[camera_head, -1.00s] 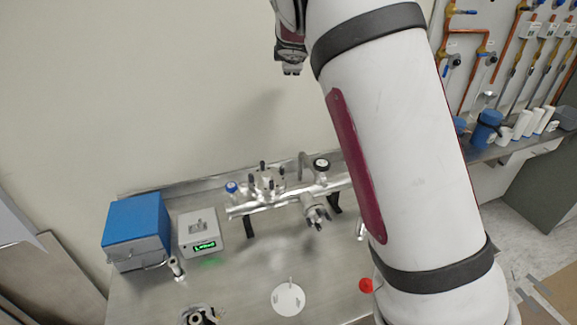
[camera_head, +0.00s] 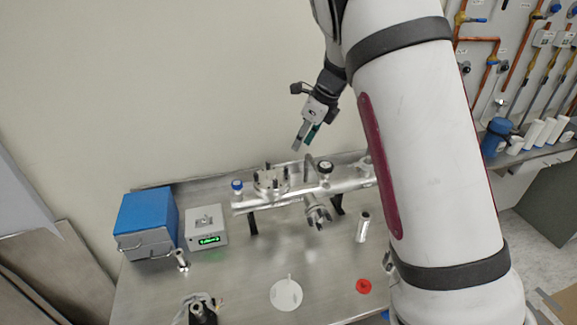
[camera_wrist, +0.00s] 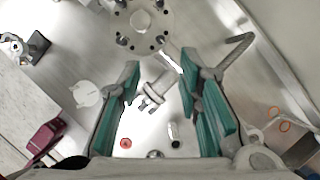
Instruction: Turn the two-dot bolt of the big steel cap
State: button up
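The big steel cap (camera_head: 270,186) is a round flange with several upright dark bolts, on top of a steel pipe assembly. In the wrist view the cap (camera_wrist: 146,22) is at the top edge, partly cut off, with several bolts around its rim. The dots marking the bolts are too small to read, so I cannot tell which is the two-dot one. My gripper (camera_head: 303,142) hangs above and slightly right of the cap, apart from it. In the wrist view its teal-padded fingers (camera_wrist: 158,64) are spread wide with nothing between them.
A blue box (camera_head: 145,225) and a grey device with a green display (camera_head: 206,228) stand left of the assembly. A white disc (camera_head: 286,295), a red cap (camera_head: 363,286) and a metal cylinder (camera_head: 362,227) are on the steel bench. A wall rises behind.

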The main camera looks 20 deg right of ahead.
aim_at(286, 167)
jog(key=p+x, duration=0.1)
jog(key=x, duration=1.1)
jog(key=shift+r, duration=0.1)
jog(key=shift+c, duration=0.6)
grip_shut()
